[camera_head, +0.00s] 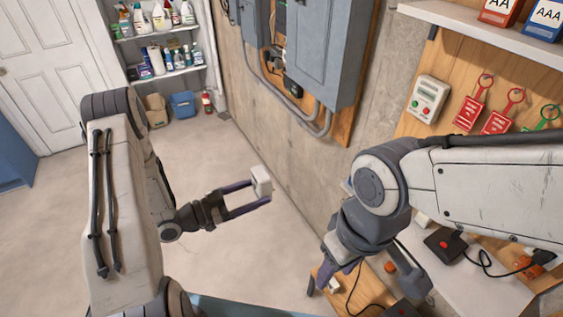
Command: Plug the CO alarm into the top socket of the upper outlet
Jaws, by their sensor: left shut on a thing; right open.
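My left gripper (266,189) is shut on a small white boxy device (261,181), which fits the CO alarm. It holds it in the air over the floor, clear of the concrete wall. The device's markings and prongs cannot be made out. My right gripper (366,283) is open and points down over the bench at the lower right. No outlet can be clearly made out. A small pale patch (347,186) on the wall is mostly hidden by my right arm, and I cannot tell what it is.
A grey electrical panel (325,50) with conduits hangs on the wall. A white device with red and green buttons (427,98) and red tags (472,110) hang on a wooden board. A black box with a red button (446,245) and cables clutter the bench. Floor at left is clear.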

